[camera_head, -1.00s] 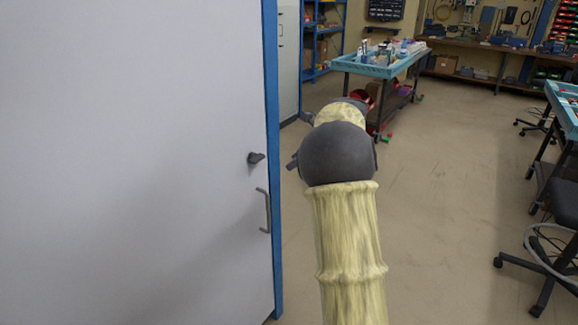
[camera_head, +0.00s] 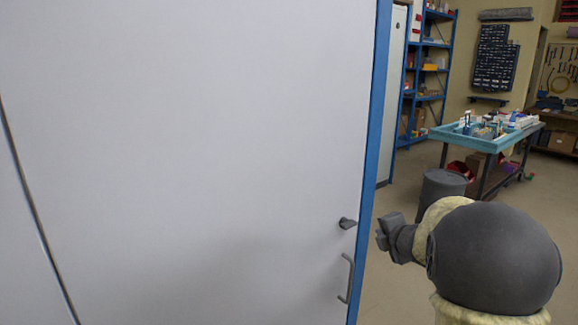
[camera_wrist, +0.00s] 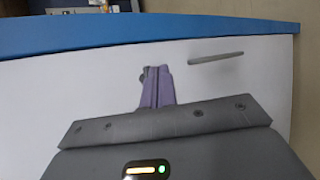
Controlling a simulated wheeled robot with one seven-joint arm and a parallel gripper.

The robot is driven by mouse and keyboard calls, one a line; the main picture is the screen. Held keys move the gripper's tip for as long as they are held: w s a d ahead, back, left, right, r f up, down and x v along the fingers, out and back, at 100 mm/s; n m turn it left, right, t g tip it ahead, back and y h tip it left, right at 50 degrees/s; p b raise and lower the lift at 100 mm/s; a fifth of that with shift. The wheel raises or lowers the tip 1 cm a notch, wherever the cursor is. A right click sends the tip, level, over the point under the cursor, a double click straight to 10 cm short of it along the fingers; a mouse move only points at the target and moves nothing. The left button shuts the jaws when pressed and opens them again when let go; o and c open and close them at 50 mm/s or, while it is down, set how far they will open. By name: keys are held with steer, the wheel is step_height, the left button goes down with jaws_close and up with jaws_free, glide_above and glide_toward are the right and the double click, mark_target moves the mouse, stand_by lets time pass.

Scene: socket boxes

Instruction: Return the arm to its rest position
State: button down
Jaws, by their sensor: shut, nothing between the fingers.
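My arm's dark grey and cream links fill the lower right of the head view. My gripper (camera_head: 384,233) shows there as a small dark grey end pointing left, just right of the cabinet door's blue edge. In the wrist view my gripper's purple-tinted fingers (camera_wrist: 157,70) are together with nothing between them. They appear in front of the white door surface; whether they touch it cannot be told.
A workbench with a blue tray top (camera_head: 480,142) and blue shelves (camera_head: 428,75) stand behind. Floor shows at right.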

steer(key=s+a+f+m+g, duration=0.3)
steer(key=s+f+m, duration=0.3)
steer(key=s, duration=0.4)
steer(key=s+a+f+m+g+h, duration=0.1)
steer(key=s+a+f+m+g, duration=0.25)
steer(key=s+m, duration=0.6)
steer(key=s+a+f+m+g, duration=0.3)
steer(key=s+f+m+g, duration=0.15)
steer(key=s+m, duration=0.4)
step_height(320, 180, up, 12)
steer(key=s+n+t+p, duration=0.1)
steer(key=p, duration=1.1)
steer(key=shift+s+d+n+p, duration=0.2)
steer(key=shift+s+n+p, duration=0.1)
